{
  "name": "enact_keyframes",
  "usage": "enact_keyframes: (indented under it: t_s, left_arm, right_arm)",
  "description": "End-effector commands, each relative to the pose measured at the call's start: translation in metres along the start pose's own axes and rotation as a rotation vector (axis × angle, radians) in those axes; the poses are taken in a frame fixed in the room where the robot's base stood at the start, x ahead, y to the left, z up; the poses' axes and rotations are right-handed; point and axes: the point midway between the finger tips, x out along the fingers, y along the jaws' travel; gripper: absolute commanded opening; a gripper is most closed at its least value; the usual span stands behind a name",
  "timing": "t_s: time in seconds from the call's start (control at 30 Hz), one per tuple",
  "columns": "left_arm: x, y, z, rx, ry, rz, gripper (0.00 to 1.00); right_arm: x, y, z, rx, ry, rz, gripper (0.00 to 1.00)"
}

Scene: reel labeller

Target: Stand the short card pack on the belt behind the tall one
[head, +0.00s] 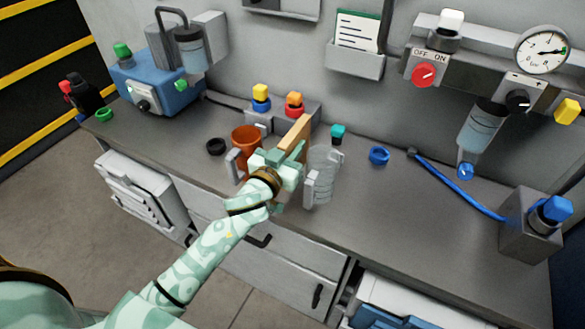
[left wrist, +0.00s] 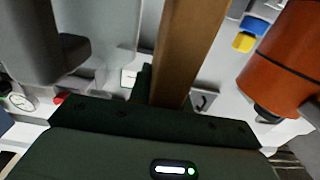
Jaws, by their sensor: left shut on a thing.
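My left gripper (head: 283,164) is shut on a tan wooden-looking bar (head: 297,138) above the grey bench. The bar rises from the jaws, tilted in the head view. In the left wrist view the bar (left wrist: 190,48) stands up from between the jaws, which hide its lower end. An orange cup (head: 246,139) is just left of the gripper; it also shows in the left wrist view (left wrist: 288,58). A clear ribbed cup (head: 323,165) with a grey handle is just right of it. I can make out no card pack or belt. My right gripper is not in view.
Behind the gripper is a grey block (head: 287,122) with yellow and orange knobs. A black ring (head: 215,146), a teal cap (head: 338,133) and a blue ring (head: 379,155) are on the bench (head: 400,215). A blue hose (head: 457,185) crosses its right side. A blue machine (head: 158,83) stands left.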

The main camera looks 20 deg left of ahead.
Motion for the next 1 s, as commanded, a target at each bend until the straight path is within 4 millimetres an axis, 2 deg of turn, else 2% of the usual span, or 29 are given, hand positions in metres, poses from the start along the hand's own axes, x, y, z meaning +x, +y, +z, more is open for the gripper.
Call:
enact_keyframes:
  t_s: [0.03,0.17,0.33,0.77,0.8,1.0]
  left_arm:
    - [0.0,0.0,0.009,0.0,-0.001,-0.001,0.0]
    - [0.0,0.0,0.02,0.0,-0.001,0.0,0.0]
    - [0.0,0.0,0.048,-0.001,-0.002,0.0,0.0]
    - [0.0,0.001,0.052,0.0,0.001,0.0,0.0]
    - [0.0,0.001,0.051,0.001,0.001,0.0,0.28]
    - [0.0,0.0,0.051,0.001,0.001,0.0,0.29]
  right_arm:
    - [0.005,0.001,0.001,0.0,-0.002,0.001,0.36]
    - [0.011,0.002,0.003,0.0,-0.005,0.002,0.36]
    - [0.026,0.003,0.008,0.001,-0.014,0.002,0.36]
    - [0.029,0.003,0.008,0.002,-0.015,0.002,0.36]
    - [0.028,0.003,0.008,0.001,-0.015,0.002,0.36]
    - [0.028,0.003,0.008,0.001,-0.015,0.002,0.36]
